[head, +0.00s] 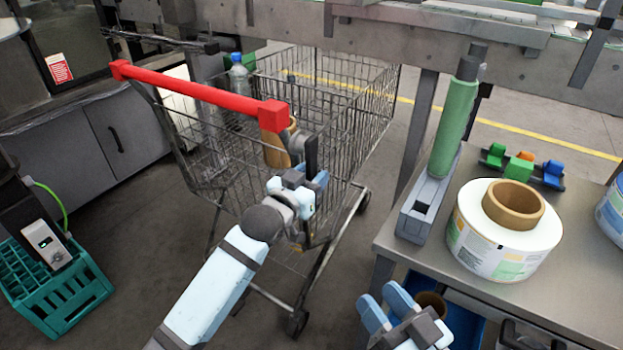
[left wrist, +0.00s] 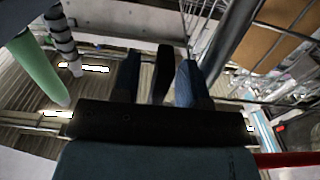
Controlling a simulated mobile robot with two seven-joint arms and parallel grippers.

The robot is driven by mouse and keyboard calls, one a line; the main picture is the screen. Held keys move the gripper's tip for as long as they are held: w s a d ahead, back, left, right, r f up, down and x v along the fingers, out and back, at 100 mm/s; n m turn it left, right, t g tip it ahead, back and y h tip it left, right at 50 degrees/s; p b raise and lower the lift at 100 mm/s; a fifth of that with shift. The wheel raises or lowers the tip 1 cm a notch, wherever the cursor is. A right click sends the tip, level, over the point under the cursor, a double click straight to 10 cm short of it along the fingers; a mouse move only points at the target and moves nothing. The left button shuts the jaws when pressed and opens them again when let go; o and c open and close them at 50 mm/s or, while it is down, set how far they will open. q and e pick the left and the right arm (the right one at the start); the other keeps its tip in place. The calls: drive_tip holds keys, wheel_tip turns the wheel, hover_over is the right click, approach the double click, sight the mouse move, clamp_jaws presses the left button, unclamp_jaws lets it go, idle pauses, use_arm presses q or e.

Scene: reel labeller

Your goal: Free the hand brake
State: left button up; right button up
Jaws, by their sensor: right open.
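A dark upright lever (head: 311,154), which seems to be the hand brake, stands at the near right side of a wire shopping cart (head: 345,115). My left gripper (head: 312,180) is at this lever, below its top. In the left wrist view, a dark bar (left wrist: 164,72) stands between the two blue fingers of my left gripper (left wrist: 160,85). A gap shows left of the bar; on the right it is close to the finger. The lever's lower end is hidden by my gripper. My right gripper (head: 392,305) is open and empty at the table's front edge.
The cart has a red handle (head: 200,92) and holds a bottle (head: 239,78) and a brown roll (head: 274,148). On the right, a table (head: 400,262) bears a label reel (head: 490,240) and a green roller (head: 455,120). A teal crate (head: 75,305) stands on the floor at left.

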use_arm(q)
clamp_jaws()
drive_tip(key=shift+r+p, duration=0.1)
drive_tip(key=shift+p, duration=0.2)
